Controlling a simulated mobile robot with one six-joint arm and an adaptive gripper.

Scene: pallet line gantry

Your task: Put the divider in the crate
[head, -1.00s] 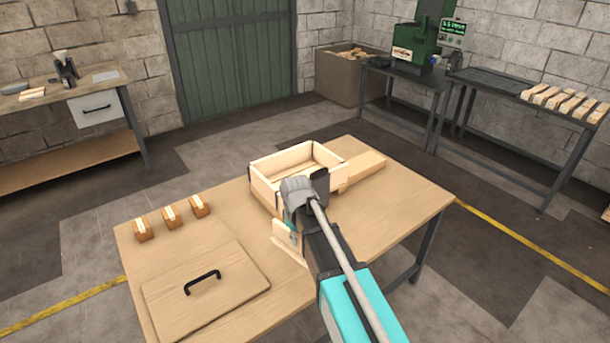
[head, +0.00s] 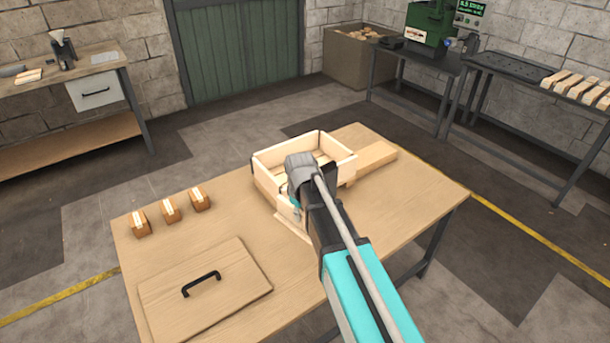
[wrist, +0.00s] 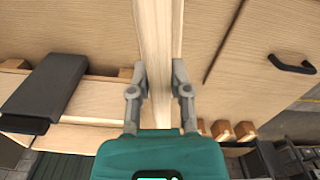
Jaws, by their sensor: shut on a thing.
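The crate (head: 270,185) is an open pale wooden box standing on the table, seen in the head view. My gripper (wrist: 159,88) is shut on the divider (wrist: 153,35), a long pale board that runs up the middle of the wrist view between the two fingers. In the head view my gripper (head: 294,195) is at the crate's near side, and my wrist covers part of that wall and the inside. Most of the divider is hidden there behind my arm. I cannot tell whether it touches the crate.
The table (head: 225,230) also holds a flat wooden lid (head: 205,300) with a black handle at front left. Several small things stand near: brown blocks (head: 170,211) in a row at left and a pale wooden beam (head: 375,157) right of the crate.

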